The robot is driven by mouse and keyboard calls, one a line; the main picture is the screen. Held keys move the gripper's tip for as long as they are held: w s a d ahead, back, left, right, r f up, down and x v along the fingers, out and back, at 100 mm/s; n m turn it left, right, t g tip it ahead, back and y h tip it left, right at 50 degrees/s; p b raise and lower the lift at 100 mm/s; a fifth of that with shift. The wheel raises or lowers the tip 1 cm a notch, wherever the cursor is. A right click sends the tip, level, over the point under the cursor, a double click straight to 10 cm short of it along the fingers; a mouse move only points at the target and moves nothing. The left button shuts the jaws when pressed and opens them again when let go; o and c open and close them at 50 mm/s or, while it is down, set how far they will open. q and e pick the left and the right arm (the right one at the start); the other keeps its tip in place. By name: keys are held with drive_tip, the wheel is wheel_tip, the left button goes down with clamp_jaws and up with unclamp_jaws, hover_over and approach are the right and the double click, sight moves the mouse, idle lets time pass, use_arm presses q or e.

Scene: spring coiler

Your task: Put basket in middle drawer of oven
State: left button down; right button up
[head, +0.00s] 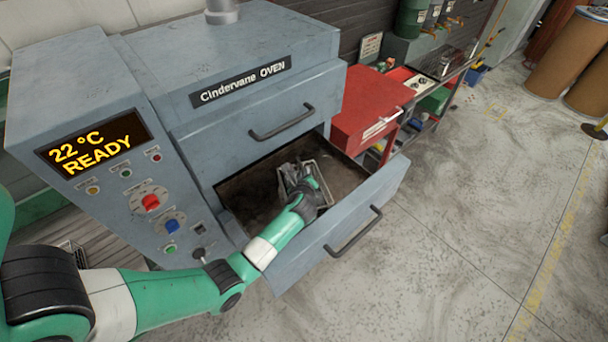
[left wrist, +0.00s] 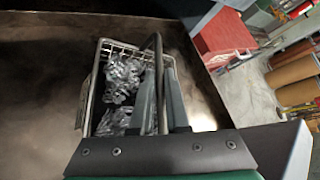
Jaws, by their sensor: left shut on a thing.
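The blue-grey oven (head: 225,60) stands at the left with its middle drawer (head: 355,215) pulled open. The wire basket (head: 322,180) is inside the open drawer, holding grey metal pieces. In the left wrist view the basket (left wrist: 97,90) hangs over or rests on the dark drawer floor (left wrist: 40,90); I cannot tell which. My left gripper (head: 305,182) reaches down into the drawer and is shut on the basket's handle. In the left wrist view its fingers (left wrist: 160,100) hold the handle bar (left wrist: 158,60). My right gripper is not in view.
The drawer's front panel with its dark handle (head: 353,232) juts out over the floor. A closed upper drawer handle (head: 282,122) is above. A red cabinet (head: 370,105) stands beyond the oven. The concrete floor (head: 480,200) at the right is clear.

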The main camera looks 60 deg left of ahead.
use_arm(q)
drive_tip(key=shift+r, duration=0.15)
drive_tip(key=c, duration=1.3)
unclamp_jaws()
drive_tip(key=shift+f, duration=0.2)
drive_tip(key=o, duration=0.4)
drive_tip(key=shift+r, duration=0.1)
drive_tip(key=shift+d+r, duration=0.1)
drive_tip(key=shift+r, duration=0.05)
drive_tip(key=p+v, duration=0.2)
drive_tip(key=v, duration=0.9)
drive_tip(key=shift+s+d+r+p, duration=0.1)
drive_tip(key=shift+s+d+p, duration=0.05)
drive_tip(key=shift+d+p, duration=0.2)
